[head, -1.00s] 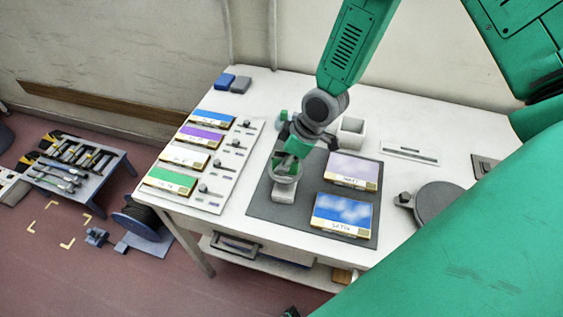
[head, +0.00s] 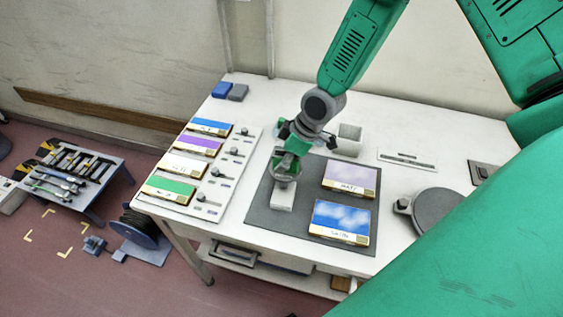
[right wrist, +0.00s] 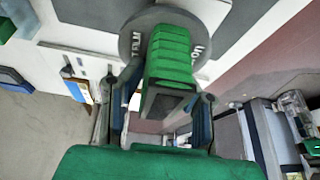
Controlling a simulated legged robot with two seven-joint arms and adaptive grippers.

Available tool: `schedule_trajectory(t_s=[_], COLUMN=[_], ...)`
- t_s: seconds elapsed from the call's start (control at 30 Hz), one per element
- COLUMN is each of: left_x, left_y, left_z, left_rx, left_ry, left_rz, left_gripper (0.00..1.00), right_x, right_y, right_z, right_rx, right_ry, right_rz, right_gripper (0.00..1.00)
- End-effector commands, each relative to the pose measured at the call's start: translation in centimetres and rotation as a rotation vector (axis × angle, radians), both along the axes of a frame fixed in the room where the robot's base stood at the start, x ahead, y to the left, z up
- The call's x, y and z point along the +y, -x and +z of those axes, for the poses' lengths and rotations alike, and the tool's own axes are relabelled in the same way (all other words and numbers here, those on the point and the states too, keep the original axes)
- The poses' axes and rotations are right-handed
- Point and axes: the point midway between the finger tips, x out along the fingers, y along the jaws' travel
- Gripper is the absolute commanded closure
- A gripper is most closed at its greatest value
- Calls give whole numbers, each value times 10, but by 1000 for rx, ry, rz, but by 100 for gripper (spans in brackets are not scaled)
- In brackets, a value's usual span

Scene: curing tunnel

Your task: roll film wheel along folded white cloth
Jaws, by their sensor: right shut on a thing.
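My right gripper (head: 291,156) is shut on the green ridged handle (right wrist: 170,55) of the film wheel, above the dark mat. The film wheel (right wrist: 138,44) is a grey disc with white lettering, partly hidden behind the handle in the right wrist view. In the head view the wheel (head: 285,182) sits just below the gripper, over the far end of the folded white cloth (head: 283,199). The cloth is a small pale block on the mat. I cannot tell whether wheel and cloth touch. My left gripper is not in view.
On the dark mat (head: 262,212), a lilac sample (head: 350,180) and a blue cloudy sample (head: 341,219) lie right of the cloth. A white board (head: 216,190) with coloured samples is on the left.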

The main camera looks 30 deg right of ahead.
Motion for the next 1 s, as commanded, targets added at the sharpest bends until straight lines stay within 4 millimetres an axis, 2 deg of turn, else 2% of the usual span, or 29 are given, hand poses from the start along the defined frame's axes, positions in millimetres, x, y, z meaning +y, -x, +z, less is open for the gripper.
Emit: schedule_trajectory(t_s=[0.37,1.0], left_x=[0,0], left_y=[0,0], left_z=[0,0], left_rx=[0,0], left_ry=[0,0], left_rz=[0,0], left_gripper=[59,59], right_x=[-2,-1], right_y=[-1,-2], right_z=[0,45], right_rx=[1,-2], right_ry=[0,-1], right_rz=[0,-1], right_gripper=[100,100])
